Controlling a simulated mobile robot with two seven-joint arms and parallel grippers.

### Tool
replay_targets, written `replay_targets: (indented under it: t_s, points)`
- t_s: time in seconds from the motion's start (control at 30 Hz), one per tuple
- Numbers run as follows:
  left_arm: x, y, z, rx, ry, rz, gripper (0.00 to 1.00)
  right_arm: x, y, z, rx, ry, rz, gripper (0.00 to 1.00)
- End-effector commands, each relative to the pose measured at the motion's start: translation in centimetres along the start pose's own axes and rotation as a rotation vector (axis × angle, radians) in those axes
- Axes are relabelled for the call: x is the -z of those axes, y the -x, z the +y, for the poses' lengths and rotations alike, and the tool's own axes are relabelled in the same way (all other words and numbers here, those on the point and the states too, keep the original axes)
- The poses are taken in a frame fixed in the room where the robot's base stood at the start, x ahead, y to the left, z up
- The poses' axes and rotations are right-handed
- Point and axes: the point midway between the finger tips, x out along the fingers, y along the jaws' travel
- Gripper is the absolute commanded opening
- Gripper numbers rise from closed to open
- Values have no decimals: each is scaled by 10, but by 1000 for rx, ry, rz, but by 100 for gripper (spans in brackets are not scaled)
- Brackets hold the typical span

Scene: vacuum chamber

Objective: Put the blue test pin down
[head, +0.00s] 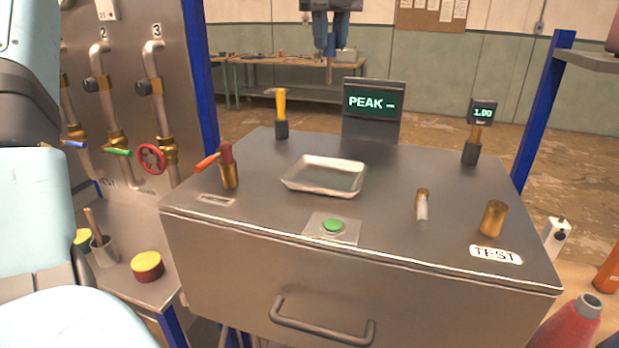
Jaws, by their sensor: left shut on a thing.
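My left arm, pale blue with a dark joint, fills the left edge. My right gripper is out of view. The grey metal test bench (270,215) stands in the middle. On it are an empty shallow tray (324,190), a green button (333,226) on a plate, and a display reading PEAK (371,103). A brass cylinder (493,219) stands behind the TEST label (496,254).
Valve pipes (153,75) line the left panel. A red-and-yellow round pot (147,266) is on the lower left shelf.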

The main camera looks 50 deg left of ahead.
Motion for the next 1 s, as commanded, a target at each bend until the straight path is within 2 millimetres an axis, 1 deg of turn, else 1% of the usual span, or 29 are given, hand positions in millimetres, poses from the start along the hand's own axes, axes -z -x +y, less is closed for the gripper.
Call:
replay_targets:
  t_s: [0.07, 0.17, 0.4, 0.5, 0.6, 0.7, 0.87, 1.0]
  points:
    - [0, -8, 0, -2, 9, 2, 2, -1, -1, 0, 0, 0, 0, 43]
    - [0, -28, 1, -3, 11, 4, 2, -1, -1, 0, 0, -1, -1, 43]
    - [0, -93, 1, -4, 8, 4, 2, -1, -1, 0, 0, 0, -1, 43]
    - [0, -118, 1, -3, 7, 4, 2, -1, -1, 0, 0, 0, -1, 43]
    - [0, -138, 1, -2, 9, 3, 2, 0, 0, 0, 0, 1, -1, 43]
    - [0, -150, 0, -2, 8, 1, 2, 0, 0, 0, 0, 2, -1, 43]
    - [0, -160, 0, -1, 9, 1, 2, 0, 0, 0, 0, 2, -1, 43]
    - [0, -179, 1, -3, 8, 3, 2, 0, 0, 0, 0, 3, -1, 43]
